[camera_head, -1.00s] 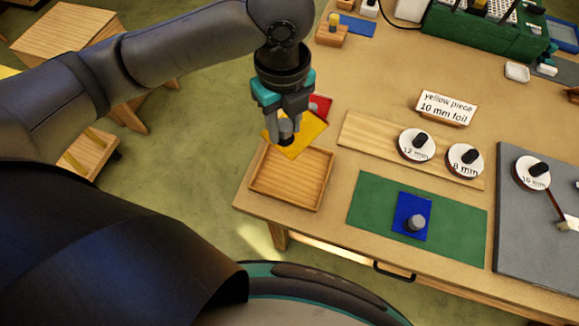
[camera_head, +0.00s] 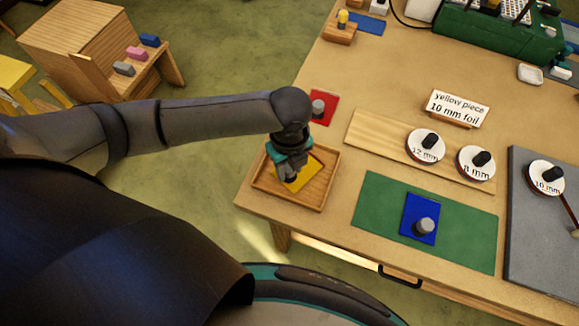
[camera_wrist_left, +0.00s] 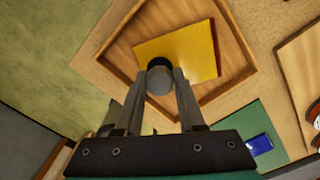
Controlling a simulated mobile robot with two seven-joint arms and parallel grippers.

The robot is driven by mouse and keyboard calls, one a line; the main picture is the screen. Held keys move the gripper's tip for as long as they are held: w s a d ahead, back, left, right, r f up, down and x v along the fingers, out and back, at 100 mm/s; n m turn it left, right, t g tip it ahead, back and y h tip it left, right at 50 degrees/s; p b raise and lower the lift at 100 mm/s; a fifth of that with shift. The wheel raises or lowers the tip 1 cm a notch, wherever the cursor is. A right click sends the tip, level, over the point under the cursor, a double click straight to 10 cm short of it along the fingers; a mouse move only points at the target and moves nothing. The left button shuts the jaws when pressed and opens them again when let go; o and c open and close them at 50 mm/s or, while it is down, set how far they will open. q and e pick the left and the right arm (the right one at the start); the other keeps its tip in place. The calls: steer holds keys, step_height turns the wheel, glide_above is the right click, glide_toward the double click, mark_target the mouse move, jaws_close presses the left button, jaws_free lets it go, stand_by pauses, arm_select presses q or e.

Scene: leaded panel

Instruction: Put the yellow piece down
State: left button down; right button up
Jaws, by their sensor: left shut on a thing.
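The yellow piece (camera_head: 303,174) is a flat pane with a grey knob, and it is in or just over the wooden tray (camera_head: 317,197) at the table's near left corner. My left gripper (camera_head: 289,177) is shut on its knob from above. In the left wrist view the yellow piece (camera_wrist_left: 186,52) shows inside the walls of the tray (camera_wrist_left: 243,72), with the knob (camera_wrist_left: 159,80) between the fingers (camera_wrist_left: 160,92). I cannot tell whether the pane touches the tray floor. My right gripper is not in view.
A red piece (camera_head: 328,103) with a grey knob lies behind the tray. A blue piece (camera_head: 412,228) lies on a green mat (camera_head: 376,205) to the right. A board (camera_head: 377,136) with round knobbed weights, a sign (camera_head: 456,108) and a grey mat (camera_head: 527,225) are further right.

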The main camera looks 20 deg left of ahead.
arm_select(q)
steer(key=shift+f, duration=0.15)
steer(key=c, duration=0.5)
jaws_free()
step_height(320, 180, up, 12)
steer(key=shift+r+p, duration=0.1)
steer(key=shift+p, duration=0.8)
steer(key=shift+s, duration=0.15)
